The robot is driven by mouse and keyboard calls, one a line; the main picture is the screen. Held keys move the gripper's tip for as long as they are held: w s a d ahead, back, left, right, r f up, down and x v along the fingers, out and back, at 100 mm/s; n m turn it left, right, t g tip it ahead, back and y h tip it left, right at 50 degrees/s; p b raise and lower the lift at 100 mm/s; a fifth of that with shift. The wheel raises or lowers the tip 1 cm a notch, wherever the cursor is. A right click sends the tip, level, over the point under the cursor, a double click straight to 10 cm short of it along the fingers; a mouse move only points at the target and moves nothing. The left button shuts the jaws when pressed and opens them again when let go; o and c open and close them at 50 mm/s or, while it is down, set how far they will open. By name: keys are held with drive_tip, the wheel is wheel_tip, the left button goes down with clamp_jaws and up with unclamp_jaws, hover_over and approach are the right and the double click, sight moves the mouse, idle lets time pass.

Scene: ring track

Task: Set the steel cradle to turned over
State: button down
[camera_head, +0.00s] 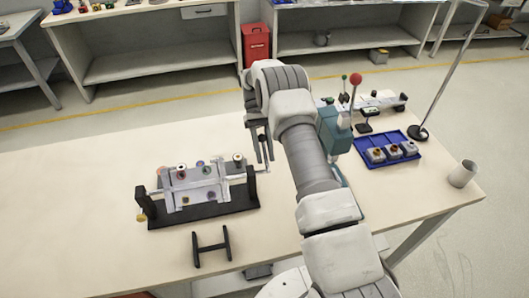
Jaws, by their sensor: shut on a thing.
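The steel cradle (195,184) is a pale metal frame hung between the two uprights of a black stand (207,216) on the left half of the table. Several small coloured round parts show on it. It looks roughly level; which face is up I cannot tell for sure. A shaft runs from its right side through the right upright. My gripper (264,157) is at that right end, pointing down, with its dark fingers shut at the cradle's handle (251,166). The grip itself is small and partly hidden by the fingers.
A black H-shaped rest (212,247) lies in front of the stand. Right of my arm are a blue tray (385,157) with several small parts, a red-ball lever (355,80), a lamp-like pole (418,132) and a grey cup (462,174). The table's left end is clear.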

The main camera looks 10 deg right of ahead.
drive_tip(key=shift+s+f, duration=0.2)
drive_tip(key=shift+f, duration=0.05)
drive_tip(key=c, duration=0.6)
unclamp_jaws()
drive_tip(key=shift+r, duration=0.1)
drive_tip(key=shift+w, duration=0.1)
drive_tip(key=shift+r, duration=0.1)
drive_tip(key=shift+r, duration=0.5)
wheel_tip(320, 180, up, 3)
drive_tip(key=shift+r+b, duration=0.1)
drive_tip(key=shift+b, duration=0.2)
drive_tip(key=s+d+r, duration=0.6)
drive_tip(key=d, duration=0.4)
drive_tip(key=shift+r+b, duration=0.35)
